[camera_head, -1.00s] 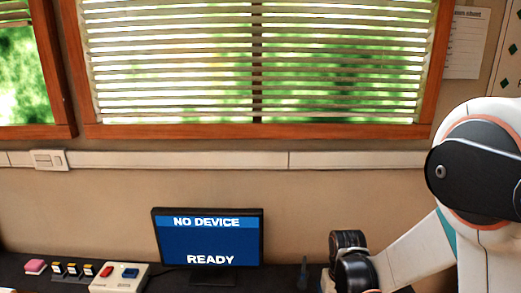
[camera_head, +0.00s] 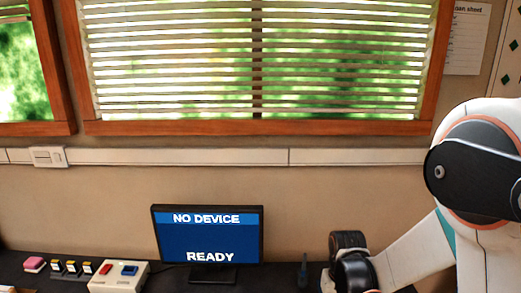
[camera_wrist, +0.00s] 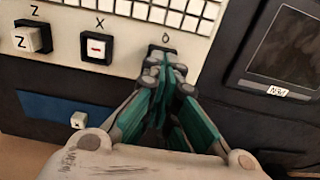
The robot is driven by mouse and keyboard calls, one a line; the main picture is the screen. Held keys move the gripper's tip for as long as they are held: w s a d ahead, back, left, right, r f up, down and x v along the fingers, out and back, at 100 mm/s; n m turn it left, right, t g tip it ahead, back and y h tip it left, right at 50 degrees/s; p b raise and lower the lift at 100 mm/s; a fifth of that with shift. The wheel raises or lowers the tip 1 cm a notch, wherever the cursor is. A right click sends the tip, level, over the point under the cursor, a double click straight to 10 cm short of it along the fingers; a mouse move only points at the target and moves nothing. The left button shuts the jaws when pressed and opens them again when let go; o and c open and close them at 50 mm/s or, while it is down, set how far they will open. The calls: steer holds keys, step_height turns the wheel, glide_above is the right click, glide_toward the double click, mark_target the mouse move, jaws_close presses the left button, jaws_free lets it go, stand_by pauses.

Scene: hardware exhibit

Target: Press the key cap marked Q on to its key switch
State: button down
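In the wrist view, my gripper (camera_wrist: 163,68) points at the position under the printed Q-like letter (camera_wrist: 166,37) on the pale key panel (camera_wrist: 125,17). Its teal-padded fingers are close together and look shut. A dark grey piece shows just beyond the fingertips; the fingers hide most of it, so I cannot tell whether it is the Q key cap or the switch. I see no cap clearly held between the fingers. The head view does not show the fingertips or the keys.
A key cap marked Z (camera_wrist: 33,38) sits at left. The X position holds a bare switch (camera_wrist: 96,48) with a red bar. A small white cap (camera_wrist: 79,120) lies by a blue strip (camera_wrist: 50,109). A dark screen (camera_wrist: 290,45) is at right. A monitor (camera_head: 207,237) reads NO DEVICE, READY.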

steer(key=shift+f+b, duration=0.35)
steer(key=shift+f, duration=0.1)
steer(key=shift+r, duration=0.1)
steer(key=shift+r+p, duration=2.35)
steer(key=shift+r, duration=1.1)
steer(key=shift+r, duration=0.3)
steer(key=s+r+t, duration=0.7)
steer(key=s+r, duration=0.8)
steer(key=r, duration=0.3)
steer(key=shift+r, duration=0.25)
